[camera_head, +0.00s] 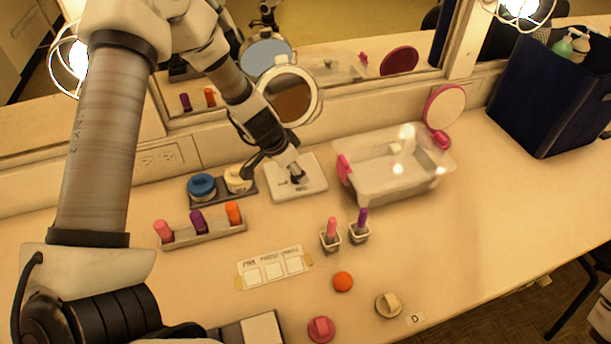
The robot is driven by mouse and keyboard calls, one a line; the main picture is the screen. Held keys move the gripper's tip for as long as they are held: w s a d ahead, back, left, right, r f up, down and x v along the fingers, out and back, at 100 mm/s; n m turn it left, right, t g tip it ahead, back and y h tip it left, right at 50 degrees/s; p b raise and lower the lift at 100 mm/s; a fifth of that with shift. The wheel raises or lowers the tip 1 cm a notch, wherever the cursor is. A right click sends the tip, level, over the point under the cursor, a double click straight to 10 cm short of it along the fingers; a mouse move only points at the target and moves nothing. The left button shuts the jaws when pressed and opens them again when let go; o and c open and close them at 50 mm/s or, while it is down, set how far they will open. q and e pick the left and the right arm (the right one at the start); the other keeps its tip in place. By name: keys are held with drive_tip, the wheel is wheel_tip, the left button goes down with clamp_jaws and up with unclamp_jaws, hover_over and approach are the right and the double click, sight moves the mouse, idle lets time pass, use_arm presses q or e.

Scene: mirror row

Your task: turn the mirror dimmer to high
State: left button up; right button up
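A white square plate (311,184) lies on the counter below the round mirror, and I take it for the mirror dimmer. Its knob and any markings are largely hidden by my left gripper (291,170). My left arm comes in from the left and reaches down, with the dark gripper's tip over the plate, at or just above its middle. The fingers are small and overlap dark parts, so I cannot tell whether they are open or shut, or touching the knob. My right gripper is not in view.
A blue-lidded jar (202,186) and a cream jar (238,180) stand left of the plate. A clear bin (392,185) is close on its right. The round mirror (290,96) stands behind. Lipsticks, a label card (273,268) and loose caps lie in front.

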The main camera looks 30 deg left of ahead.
use_arm(q)
drive_tip(key=shift+x, duration=1)
drive_tip(key=shift+s+r, duration=0.25)
drive_tip(key=shift+r, duration=0.15)
drive_tip(key=shift+a, duration=0.1)
drive_tip(key=c, duration=0.4)
clamp_jaws()
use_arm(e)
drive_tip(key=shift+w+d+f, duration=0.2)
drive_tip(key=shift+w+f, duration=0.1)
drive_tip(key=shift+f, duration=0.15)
